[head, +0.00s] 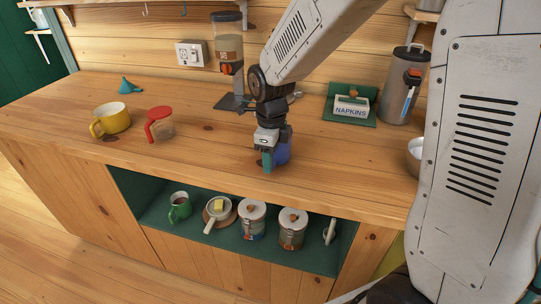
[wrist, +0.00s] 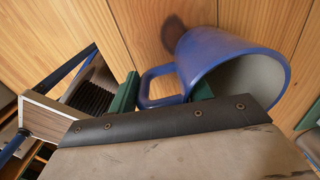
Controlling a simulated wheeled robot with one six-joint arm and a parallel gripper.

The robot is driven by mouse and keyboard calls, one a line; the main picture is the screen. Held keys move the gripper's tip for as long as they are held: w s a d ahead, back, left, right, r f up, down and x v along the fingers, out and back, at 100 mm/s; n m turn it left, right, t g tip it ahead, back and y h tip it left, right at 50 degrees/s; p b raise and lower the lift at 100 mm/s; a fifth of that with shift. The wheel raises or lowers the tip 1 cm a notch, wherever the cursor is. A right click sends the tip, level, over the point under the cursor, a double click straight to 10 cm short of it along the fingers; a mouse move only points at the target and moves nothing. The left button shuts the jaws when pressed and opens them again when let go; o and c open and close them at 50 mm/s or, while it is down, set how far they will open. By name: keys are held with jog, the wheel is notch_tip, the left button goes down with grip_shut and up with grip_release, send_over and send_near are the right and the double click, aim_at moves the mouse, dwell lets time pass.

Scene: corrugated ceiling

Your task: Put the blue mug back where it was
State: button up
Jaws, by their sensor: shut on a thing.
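The blue mug (head: 284,150) is at the front middle of the wooden counter in the head view, partly hidden behind my gripper (head: 268,160). In the wrist view the blue mug (wrist: 215,48) shows its pale inside, with its opening toward the lower right of the picture. Its handle lies between the green fingers of my gripper (wrist: 164,92), which is shut on it. I cannot tell whether the mug's base touches the counter.
A yellow mug (head: 112,118), a red-handled cup (head: 161,124) and a teal funnel (head: 129,86) stand at left. A dispenser (head: 228,45), napkin holder (head: 351,105) and grey canister (head: 402,88) stand behind. The green shelf below holds a green mug (head: 180,207) and tins (head: 251,220).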

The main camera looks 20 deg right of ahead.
jog(key=o, duration=1.4)
jog(key=shift+f, duration=0.1)
notch_tip(320, 180, up, 12)
jog(key=shift+a+f, duration=0.1)
jog(key=shift+f, duration=0.05)
jog(key=shift+s+r, duration=0.15)
jog(key=shift+r, duration=0.2)
